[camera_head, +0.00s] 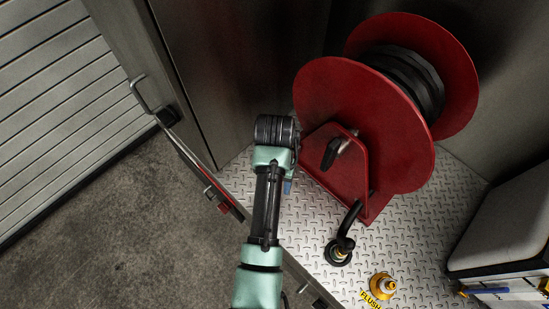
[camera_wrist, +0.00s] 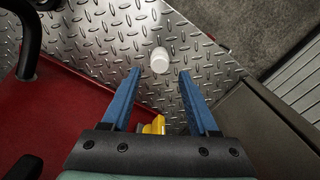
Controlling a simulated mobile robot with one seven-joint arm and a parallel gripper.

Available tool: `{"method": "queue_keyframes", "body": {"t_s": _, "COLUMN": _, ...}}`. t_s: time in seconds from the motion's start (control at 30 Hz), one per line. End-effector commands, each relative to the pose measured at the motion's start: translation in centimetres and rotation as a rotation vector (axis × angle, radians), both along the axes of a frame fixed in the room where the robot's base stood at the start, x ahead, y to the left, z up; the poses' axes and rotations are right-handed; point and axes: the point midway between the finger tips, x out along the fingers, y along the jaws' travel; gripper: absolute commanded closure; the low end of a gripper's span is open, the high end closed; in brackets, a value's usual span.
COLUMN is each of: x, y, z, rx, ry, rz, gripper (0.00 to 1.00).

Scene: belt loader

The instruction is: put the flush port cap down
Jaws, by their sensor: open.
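A small white cap-like piece (camera_wrist: 160,60), likely the flush port cap, rests on the diamond-plate deck in the wrist view. My gripper (camera_wrist: 160,72) is open, with its blue fingers apart and the white piece showing between and just past the tips. Neither finger appears to touch it. In the head view, the white piece is hidden behind my arm, and only a bit of blue finger shows. The flush port (camera_head: 383,286), a brass fitting on a yellow ring lettered FLUSH, stands uncovered at the lower right of the head view.
A red hose reel (camera_head: 365,125) stands beside my gripper. A black hose elbow joins a deck fitting (camera_head: 338,252) left of the flush port. A yellow part (camera_wrist: 155,126) shows near the finger bases. A pale case (camera_head: 505,225) stands right. The diamond-plate deck (camera_head: 425,215) has free room.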

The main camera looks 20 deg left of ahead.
Motion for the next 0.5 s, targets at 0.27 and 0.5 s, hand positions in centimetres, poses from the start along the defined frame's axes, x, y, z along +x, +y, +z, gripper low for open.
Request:
{"method": "queue_keyframes", "body": {"t_s": 0.27, "x": 0.1, "y": 0.0, "z": 5.9, "rx": 0.001, "ry": -0.004, "rz": -0.001, "gripper": 0.4}}
{"method": "queue_keyframes", "body": {"t_s": 0.5, "x": 0.0, "y": 0.0, "z": 7.5, "rx": 0.0, "ry": 0.0, "rz": 0.0, "gripper": 0.4}}
